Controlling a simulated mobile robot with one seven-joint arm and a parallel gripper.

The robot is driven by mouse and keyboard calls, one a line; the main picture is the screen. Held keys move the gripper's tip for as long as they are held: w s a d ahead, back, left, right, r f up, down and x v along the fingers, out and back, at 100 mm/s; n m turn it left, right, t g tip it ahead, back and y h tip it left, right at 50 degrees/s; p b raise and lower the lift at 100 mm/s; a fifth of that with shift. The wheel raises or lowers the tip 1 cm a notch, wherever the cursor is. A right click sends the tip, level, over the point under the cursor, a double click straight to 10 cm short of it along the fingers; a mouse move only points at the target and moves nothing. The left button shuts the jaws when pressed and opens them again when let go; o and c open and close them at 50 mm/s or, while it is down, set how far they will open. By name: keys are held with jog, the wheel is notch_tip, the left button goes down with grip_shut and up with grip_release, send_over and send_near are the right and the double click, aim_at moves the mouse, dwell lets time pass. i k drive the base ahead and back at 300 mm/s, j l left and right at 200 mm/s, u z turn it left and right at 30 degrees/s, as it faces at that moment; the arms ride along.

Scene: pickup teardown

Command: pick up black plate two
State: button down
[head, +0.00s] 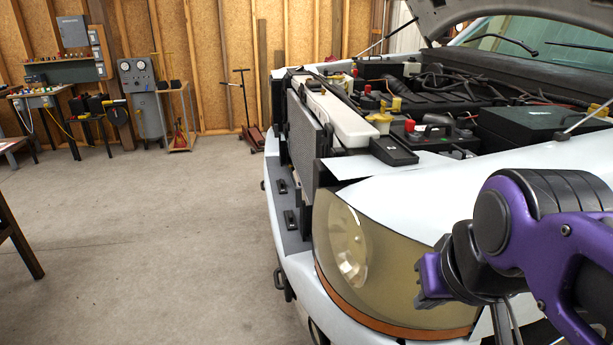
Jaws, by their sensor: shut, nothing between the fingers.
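Two small black plates lie on the grey ledge above the front bumper of the white pickup, one farther back (281,186) and one nearer (290,219). A larger flat black piece (393,150) lies at the front edge of the engine bay. I cannot tell which of these is black plate two. My gripper (430,281), at the end of my purple and black arm, is in front of the headlight, to the right of and nearer than the ledge plates. It is shut and empty, apart from all of them.
The headlight (350,250) and white fender (440,190) stand beside my arm. The raised hood (530,15) hangs over the open engine bay. The concrete floor (150,240) at left is clear, with a dark table leg (20,245) at the left edge.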

aim_at(291, 224)
jog(key=i+j, duration=0.1)
jog(key=j, duration=0.35)
jog(key=i+j, duration=0.1)
jog(key=j, duration=0.4)
jog(key=i+j, duration=0.1)
jog(key=j, duration=0.35)
